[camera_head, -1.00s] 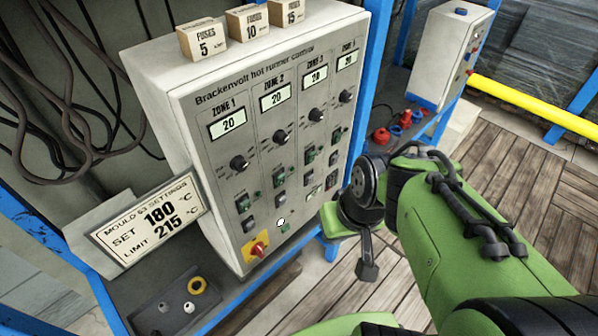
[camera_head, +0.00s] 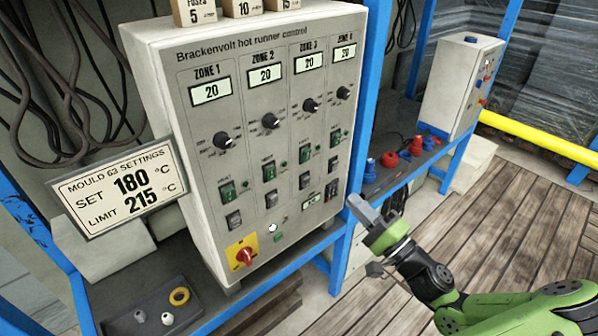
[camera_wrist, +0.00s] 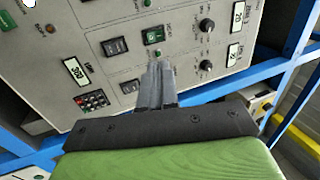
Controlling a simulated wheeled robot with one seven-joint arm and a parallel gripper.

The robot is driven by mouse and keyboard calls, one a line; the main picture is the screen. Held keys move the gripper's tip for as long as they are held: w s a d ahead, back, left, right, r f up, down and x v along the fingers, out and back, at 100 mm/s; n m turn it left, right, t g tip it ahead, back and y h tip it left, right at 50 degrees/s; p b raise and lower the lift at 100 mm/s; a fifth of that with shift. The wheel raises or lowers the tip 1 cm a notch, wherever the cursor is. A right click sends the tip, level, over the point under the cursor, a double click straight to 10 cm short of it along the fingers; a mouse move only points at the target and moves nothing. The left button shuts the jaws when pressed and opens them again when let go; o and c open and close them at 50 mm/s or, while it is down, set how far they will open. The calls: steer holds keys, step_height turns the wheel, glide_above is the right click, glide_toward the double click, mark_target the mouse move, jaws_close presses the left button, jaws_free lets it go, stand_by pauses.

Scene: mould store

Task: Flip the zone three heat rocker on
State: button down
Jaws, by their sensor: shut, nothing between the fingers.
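The zone three column is on the front of the grey control cabinet (camera_head: 222,150). Its display (camera_head: 310,61) reads 20, with a knob (camera_head: 310,105), a green rocker (camera_head: 305,153) and a dark rocker (camera_head: 305,180) below. In the wrist view, turned sideways, the zone three green rocker (camera_wrist: 153,35) and dark rocker (camera_wrist: 114,47) show beyond my fingertips. The small labels and rocker positions are too small to read surely. My gripper (camera_head: 355,203) is shut and empty, right of the cabinet's lower right corner. In the wrist view my fingers (camera_wrist: 156,75) overlap the zone four column.
A keypad (camera_head: 331,190) sits below zone four. A red knob on a yellow plate (camera_head: 242,254) is at lower left. A settings sign (camera_head: 125,190) stands left. Blue frame posts (camera_head: 368,75) run beside the cabinet. The wooden floor (camera_head: 470,215) at right is open.

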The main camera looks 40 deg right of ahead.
mark_target(309, 152)
steer(key=shift+s+d+r, duration=0.1)
steer(key=shift+d, duration=0.1)
steer(key=x, duration=1.4)
steer(key=shift+d+b, duration=0.1)
steer(key=shift+b, duration=0.25)
steer(key=shift+r, duration=0.1)
